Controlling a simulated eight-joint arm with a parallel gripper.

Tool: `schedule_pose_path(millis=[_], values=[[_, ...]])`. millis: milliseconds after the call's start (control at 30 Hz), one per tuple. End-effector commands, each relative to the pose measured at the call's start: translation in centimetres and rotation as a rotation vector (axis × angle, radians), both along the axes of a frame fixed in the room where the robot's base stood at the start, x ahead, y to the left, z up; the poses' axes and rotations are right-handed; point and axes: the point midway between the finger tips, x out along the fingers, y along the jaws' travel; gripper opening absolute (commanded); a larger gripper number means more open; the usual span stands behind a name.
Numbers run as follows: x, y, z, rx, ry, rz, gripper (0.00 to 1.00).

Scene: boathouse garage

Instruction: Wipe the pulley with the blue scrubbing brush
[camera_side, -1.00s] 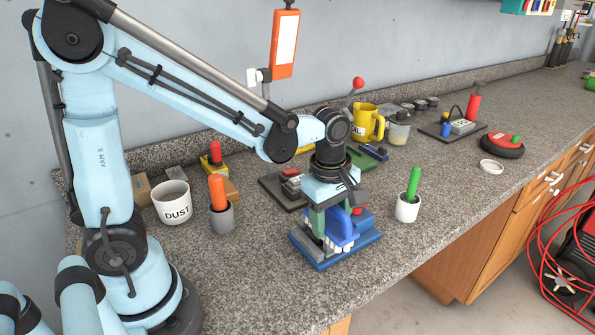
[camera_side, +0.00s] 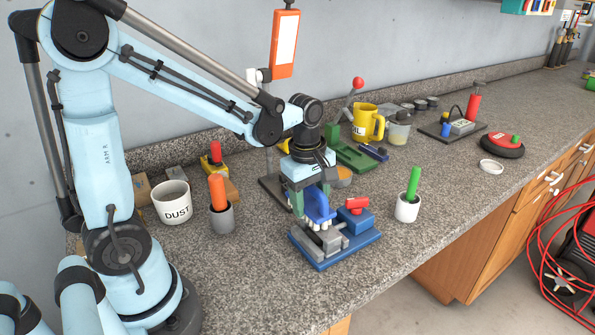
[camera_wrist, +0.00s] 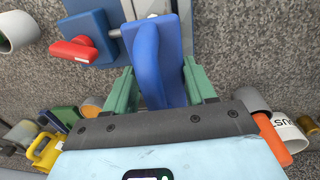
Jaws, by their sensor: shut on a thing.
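My gripper (camera_side: 312,200) is shut on the blue scrubbing brush (camera_side: 318,204), its green fingers on either side of the handle. The white bristles face down, just above or at the back left of the blue vise (camera_side: 350,249); I cannot tell if they touch it. In the wrist view the brush (camera_wrist: 160,55) fills the middle between the fingers (camera_wrist: 158,88). The vise has grey jaws (camera_side: 322,240) and a red handle (camera_side: 356,204). I cannot make out a pulley clearly; the brush and gripper hide part of the area behind them.
A white DUST mug (camera_side: 172,202) and a grey cup with an orange handle (camera_side: 217,190) stand left. A white cup with a green handle (camera_side: 407,208) stands right. A green tool (camera_side: 355,155) and yellow mug (camera_side: 367,122) are behind. The counter right of the white cup is clear.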

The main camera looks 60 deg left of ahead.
Motion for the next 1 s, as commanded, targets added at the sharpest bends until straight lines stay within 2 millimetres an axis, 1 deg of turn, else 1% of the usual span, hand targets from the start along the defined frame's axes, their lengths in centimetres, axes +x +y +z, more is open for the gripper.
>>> schedule_pose_path(millis=[33,67,600,800,1000], values=[[-0.1,-0.1,1.3,0.0,-0.001,-0.001,0.17],[-0.1,-0.1,2.1,0.0,0.0,-0.001,0.17],[-0.1,-0.1,6.8,-0.001,0.0,-0.001,0.17],[-0.1,-0.1,7.9,-0.001,0.0,-0.001,0.17],[-0.1,-0.1,7.9,-0.001,0.0,-0.001,0.17]])
